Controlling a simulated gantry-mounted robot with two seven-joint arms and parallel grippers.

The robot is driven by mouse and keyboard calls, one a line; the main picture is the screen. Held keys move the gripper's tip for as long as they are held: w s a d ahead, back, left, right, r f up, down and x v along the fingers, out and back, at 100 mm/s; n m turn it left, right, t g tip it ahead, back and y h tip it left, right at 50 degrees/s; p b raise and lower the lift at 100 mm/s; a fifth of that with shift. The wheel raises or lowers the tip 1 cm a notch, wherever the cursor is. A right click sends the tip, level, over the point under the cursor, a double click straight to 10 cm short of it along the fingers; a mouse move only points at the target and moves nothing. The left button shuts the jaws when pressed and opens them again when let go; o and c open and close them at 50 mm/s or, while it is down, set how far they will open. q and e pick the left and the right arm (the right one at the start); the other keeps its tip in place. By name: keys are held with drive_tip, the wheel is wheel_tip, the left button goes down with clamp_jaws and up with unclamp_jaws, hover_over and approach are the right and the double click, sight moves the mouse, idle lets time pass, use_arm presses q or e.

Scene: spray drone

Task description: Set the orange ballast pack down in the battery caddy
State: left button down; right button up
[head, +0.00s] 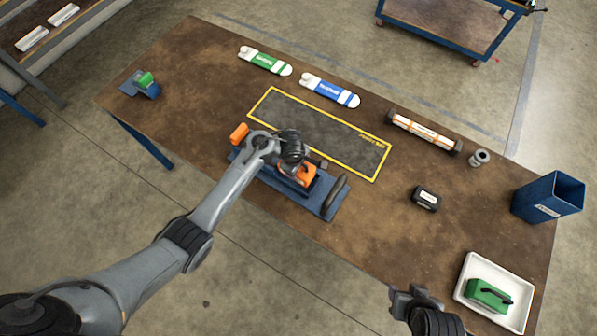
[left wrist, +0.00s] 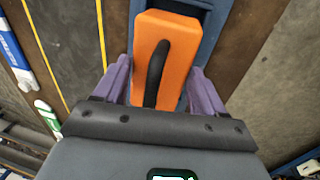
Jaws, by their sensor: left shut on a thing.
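The orange ballast pack (left wrist: 165,60), with a black handle on top, sits between the purple fingers of my left gripper (left wrist: 160,88). My left gripper is shut on it. In the head view the pack (head: 306,178) shows under my left wrist, over the blue battery caddy (head: 320,203). The blue caddy (left wrist: 214,25) also shows behind the pack in the left wrist view. I cannot tell whether the pack touches the caddy floor. My right gripper (head: 404,292) is near the table's front edge, away from the caddy; its jaw opening is unclear.
An orange block (head: 239,132) shows by the caddy's left end. A yellow-edged dark mat (head: 320,130) lies behind. A white tray (head: 511,311) with a green pack (head: 487,295), a blue bin (head: 545,198) and a black box (head: 427,198) stand right. The table's left part is mostly clear.

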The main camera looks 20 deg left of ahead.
use_arm(q)
drive_tip(key=shift+w+f+b, duration=0.15)
drive_tip(key=shift+f+b, duration=0.65)
drive_tip(key=shift+f, duration=1.7)
drive_tip(key=shift+c, duration=0.4)
unclamp_jaws()
drive_tip(key=shift+f, duration=0.2)
drive_tip(key=shift+r, duration=0.15)
